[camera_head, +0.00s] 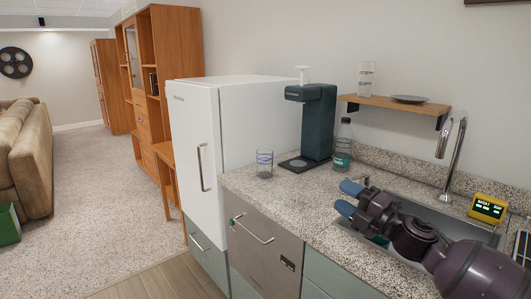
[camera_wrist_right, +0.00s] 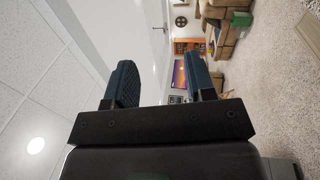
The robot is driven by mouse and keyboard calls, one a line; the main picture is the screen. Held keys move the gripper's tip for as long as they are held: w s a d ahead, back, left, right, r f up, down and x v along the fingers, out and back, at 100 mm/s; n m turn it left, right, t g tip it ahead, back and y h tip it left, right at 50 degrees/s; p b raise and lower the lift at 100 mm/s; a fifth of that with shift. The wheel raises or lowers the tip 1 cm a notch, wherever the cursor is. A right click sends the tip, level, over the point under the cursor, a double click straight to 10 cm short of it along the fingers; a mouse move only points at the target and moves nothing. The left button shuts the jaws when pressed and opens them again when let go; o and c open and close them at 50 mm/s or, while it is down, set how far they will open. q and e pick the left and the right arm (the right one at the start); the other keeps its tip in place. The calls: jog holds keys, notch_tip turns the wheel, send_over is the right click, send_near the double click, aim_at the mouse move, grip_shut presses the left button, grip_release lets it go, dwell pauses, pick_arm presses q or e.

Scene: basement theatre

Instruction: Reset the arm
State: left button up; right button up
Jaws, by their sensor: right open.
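My right arm comes in from the lower right in the head view and reaches over the sink and the counter's front part. My right gripper (camera_head: 348,198) has blue fingertips and points left toward the room. Its fingers stand apart with nothing between them. In the right wrist view the gripper (camera_wrist_right: 163,85) is open and empty, with the far room and floor beyond it. My left gripper is not in view.
On the speckled counter (camera_head: 288,190) stand a glass (camera_head: 264,163), a dark green drink machine (camera_head: 318,122), a bottle (camera_head: 343,145) and a yellow device (camera_head: 488,207). The sink (camera_head: 440,220) has a tall faucet (camera_head: 455,160). A white fridge (camera_head: 205,150) stands left; open carpet lies beyond.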

pick_arm(q)
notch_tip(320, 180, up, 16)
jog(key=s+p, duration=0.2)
jog(key=p, duration=1.4)
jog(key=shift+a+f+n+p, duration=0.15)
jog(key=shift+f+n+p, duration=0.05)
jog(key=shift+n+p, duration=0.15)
pick_arm(e)
jog(key=s+d+f+m+g+h, duration=0.1)
jog(key=s+d+f+m+h, duration=0.2)
jog(key=s+f+m, duration=0.4)
jog(key=s+d+f+m+g+h, duration=0.1)
jog(key=s+d+f+m+h, duration=0.2)
jog(key=s, duration=1.6)
jog(key=s+d+f+m+g+h, duration=0.1)
jog(key=s+d+f+m+h, duration=0.2)
jog(key=s+f+m+h, duration=0.5)
jog(key=s+f+m, duration=0.2)
jog(key=s+m, duration=0.4)
jog(key=m, duration=0.2)
jog(key=shift+f+m, duration=0.3)
jog(key=shift+f, duration=0.05)
